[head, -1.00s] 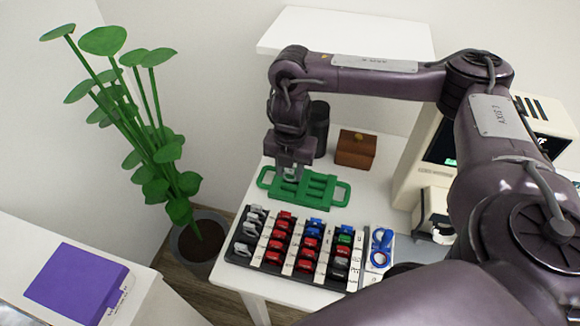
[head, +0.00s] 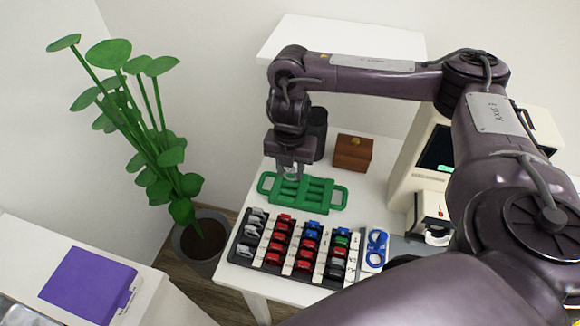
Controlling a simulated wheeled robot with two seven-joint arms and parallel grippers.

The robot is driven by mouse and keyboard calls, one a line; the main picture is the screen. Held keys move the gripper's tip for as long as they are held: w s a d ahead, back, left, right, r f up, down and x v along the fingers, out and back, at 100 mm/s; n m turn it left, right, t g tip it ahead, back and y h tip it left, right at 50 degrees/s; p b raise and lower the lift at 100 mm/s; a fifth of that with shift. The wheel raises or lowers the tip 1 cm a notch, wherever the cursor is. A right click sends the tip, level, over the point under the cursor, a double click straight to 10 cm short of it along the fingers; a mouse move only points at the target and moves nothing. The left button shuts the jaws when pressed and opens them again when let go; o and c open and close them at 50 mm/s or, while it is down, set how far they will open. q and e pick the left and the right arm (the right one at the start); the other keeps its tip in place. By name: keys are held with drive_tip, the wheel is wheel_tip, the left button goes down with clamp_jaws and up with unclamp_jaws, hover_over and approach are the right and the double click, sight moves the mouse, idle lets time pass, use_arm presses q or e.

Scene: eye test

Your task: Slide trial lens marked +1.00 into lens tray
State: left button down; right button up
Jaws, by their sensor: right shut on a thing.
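The green lens tray (head: 333,197) lies on the white table, with a handle at each end and slots between. My right gripper (head: 290,174) points down over the left part of the tray, at its back edge. It is shut on a small, pale, clear-looking trial lens (head: 291,178). The lens is mostly hidden by the fingers, and its marking cannot be read. I cannot tell whether the lens touches the tray. My left gripper is not in view.
A lens rack (head: 263,258) with several red, blue, green and grey lenses stands in front of the tray. A brown box (head: 352,154) and a dark cup (head: 316,130) stand behind. A beige machine (head: 425,165) is at right, a potted plant (head: 170,160) at left.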

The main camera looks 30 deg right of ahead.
drive_tip(key=shift+f, duration=0.5)
idle(0.9)
drive_tip(key=shift+f+b, duration=0.5)
drive_tip(key=shift+f, duration=0.3)
drive_tip(key=o, duration=1)
drive_tip(key=shift+r, duration=0.15)
wheel_tip(320, 180, up, 8)
drive_tip(key=p, duration=0.3)
drive_tip(key=shift+f, duration=0.2)
